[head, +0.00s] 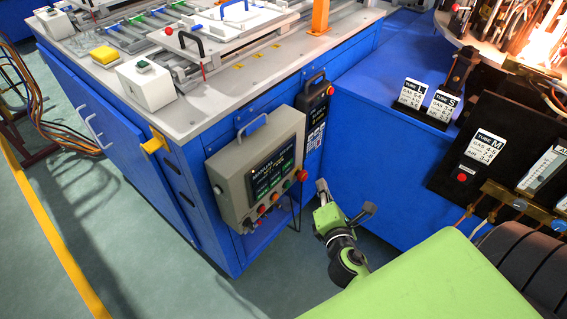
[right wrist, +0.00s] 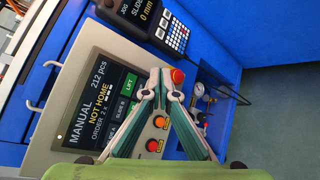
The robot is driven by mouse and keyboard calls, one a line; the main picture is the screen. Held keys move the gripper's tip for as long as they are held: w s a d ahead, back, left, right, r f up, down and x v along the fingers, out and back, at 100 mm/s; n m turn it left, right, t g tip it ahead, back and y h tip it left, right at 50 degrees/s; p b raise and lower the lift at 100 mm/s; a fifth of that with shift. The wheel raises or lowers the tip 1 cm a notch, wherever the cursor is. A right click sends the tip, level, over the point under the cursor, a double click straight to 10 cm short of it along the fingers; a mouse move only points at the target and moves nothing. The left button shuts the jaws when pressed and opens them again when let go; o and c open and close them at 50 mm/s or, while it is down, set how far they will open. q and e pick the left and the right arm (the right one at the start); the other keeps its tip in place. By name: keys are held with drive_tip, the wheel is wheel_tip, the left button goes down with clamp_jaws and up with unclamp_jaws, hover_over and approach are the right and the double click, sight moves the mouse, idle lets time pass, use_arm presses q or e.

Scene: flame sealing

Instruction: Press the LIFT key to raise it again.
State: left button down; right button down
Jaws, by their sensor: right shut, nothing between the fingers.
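The grey control panel (head: 229,178) hangs on the blue cabinet's front, with a dark screen (head: 268,174). In the right wrist view the screen (right wrist: 92,105) reads MANUAL, NOT HOME, 212 pcs. The LIFT key (right wrist: 128,85) is a green tile at its edge, with the SLIDE B and SLIDE A tiles beside it. My right gripper (head: 322,186) is right of the panel in the head view. In the right wrist view its fingertips (right wrist: 161,74) meet, empty, just right of the LIFT key; I cannot tell their gap to the panel. My left gripper is not in view.
A red mushroom button (right wrist: 177,76) and an orange button (right wrist: 160,122) lie close by the fingers. A black keypad unit (head: 314,110) reading SLIDE 0 mm hangs beside the panel. A blue bench (head: 375,140) stands at the right. Green floor lies clear below.

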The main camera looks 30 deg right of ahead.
sight(287, 164)
drive_tip(key=shift+w, duration=0.1)
drive_tip(key=w+a, duration=0.3)
drive_tip(key=w, duration=0.5)
drive_tip(key=shift+a, duration=0.2)
idle(1.6)
drive_tip(key=shift+w+a, duration=0.15)
drive_tip(key=shift+w, duration=0.2)
